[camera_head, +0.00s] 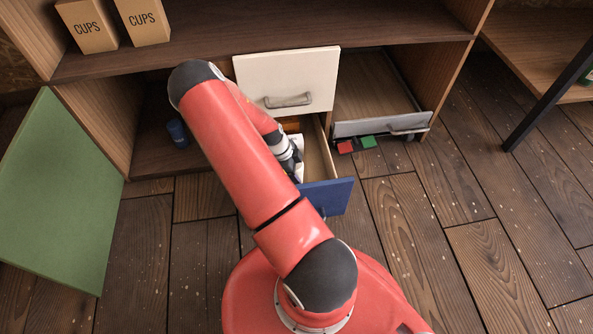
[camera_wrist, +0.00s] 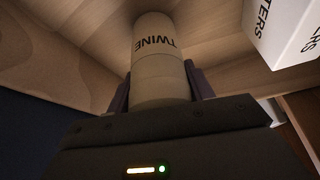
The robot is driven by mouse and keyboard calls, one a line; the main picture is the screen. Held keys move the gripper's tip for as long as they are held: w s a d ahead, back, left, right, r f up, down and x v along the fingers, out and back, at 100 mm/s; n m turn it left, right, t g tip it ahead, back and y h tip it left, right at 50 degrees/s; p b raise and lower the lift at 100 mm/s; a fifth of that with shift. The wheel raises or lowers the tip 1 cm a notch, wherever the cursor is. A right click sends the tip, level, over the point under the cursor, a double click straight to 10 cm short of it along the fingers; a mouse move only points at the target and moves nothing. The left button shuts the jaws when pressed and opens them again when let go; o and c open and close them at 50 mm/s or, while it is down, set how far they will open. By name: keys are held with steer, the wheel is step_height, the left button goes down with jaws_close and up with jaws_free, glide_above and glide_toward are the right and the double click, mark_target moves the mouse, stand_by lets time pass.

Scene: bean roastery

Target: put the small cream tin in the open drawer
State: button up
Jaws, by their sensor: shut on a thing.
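The small cream tin (camera_wrist: 160,60), marked TWINE, is between the two dark fingers of my gripper (camera_wrist: 160,88) in the wrist view. My gripper is shut on it. Pale wood lies around and beyond the tin; I cannot tell whether the tin touches it. In the head view my gripper (camera_head: 297,170) is down inside the open drawer with the blue front (camera_head: 333,198), mostly hidden by my arm. The tin cannot be made out there.
A white box marked FILTERS (camera_wrist: 285,30) is close to the tin's right. A white drawer front (camera_head: 287,78) stands just above the blue drawer. A grey-fronted drawer (camera_head: 375,126) is open to the right. A green door (camera_head: 60,190) hangs open at left. A dark blue can (camera_head: 177,133) stands inside.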

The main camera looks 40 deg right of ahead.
steer(key=o, duration=1.1)
steer(key=shift+o, duration=0.2)
steer(key=shift+r, duration=0.1)
steer(key=w+a+r+n+t+y+p, duration=0.1)
steer(key=a+r+n, duration=0.4)
steer(key=r, duration=0.6)
steer(key=a+r+n+t+y, duration=0.25)
steer(key=a+r, duration=0.45)
steer(key=r, duration=0.4)
steer(key=w+a+r+n+t+p, duration=0.1)
steer(key=a+r+n, duration=0.45)
steer(key=r, duration=0.55)
steer(key=s+a+r+n+t, duration=0.2)
steer(key=s+a+r+n, duration=0.2)
steer(key=s+r+n, duration=0.3)
steer(key=s+a+r+n+t, duration=0.2)
steer(key=s+a+r+n, duration=0.2)
steer(key=s+r+n, duration=0.3)
steer(key=shift+s+a, duration=0.2)
steer(key=shift+s, duration=0.55)
